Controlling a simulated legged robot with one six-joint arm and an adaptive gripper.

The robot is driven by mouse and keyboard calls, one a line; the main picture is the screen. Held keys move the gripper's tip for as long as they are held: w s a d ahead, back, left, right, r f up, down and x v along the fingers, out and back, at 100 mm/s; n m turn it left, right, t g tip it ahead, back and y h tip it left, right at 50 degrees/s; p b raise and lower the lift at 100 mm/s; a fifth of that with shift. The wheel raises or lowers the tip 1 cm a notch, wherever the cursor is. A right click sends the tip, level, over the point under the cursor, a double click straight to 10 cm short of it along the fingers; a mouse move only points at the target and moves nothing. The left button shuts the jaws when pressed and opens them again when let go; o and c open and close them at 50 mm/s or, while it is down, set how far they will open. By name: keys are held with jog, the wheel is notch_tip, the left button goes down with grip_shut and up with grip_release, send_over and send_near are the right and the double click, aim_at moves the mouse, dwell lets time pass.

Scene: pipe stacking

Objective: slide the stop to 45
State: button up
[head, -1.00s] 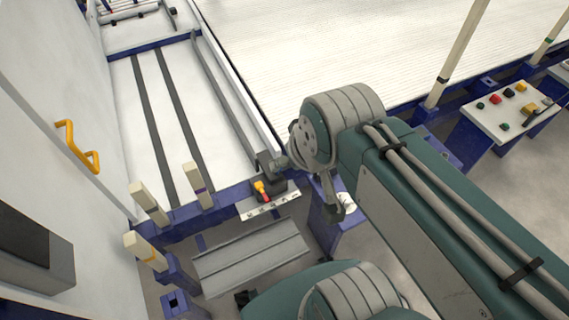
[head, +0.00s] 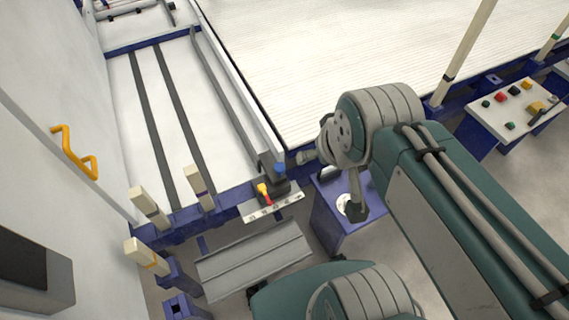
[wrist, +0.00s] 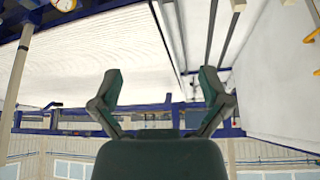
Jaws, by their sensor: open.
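The stop (head: 272,187) is a dark block with a red and yellow lever and a blue knob, in the head view. It sits at the front end of the long grey rail, over a pale scale plate (head: 277,208). The scale figures are too small to read, so I cannot tell its setting. My gripper (wrist: 161,80) is open and empty in the wrist view, its two fingers spread apart. In the head view my wrist is right of the stop and apart from it; the fingers are hard to make out there.
A white bed with dark strips (head: 165,120) lies behind the stop. Pale posts (head: 202,187) stand to its left. A blue pedestal (head: 338,230) is below my wrist. A control panel (head: 515,105) with coloured buttons is at right. A grey ribbed plate (head: 252,258) lies in front.

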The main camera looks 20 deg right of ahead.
jog(key=shift+w, duration=1.7)
jog(key=m+g, duration=0.6)
jog(key=m, duration=0.1)
send_over(280, 166)
notch_tip(280, 166, down, 36)
jog(key=f, duration=0.1)
notch_tip(280, 166, down, 11)
jog(key=shift+s+a+f, duration=0.1)
grip_shut()
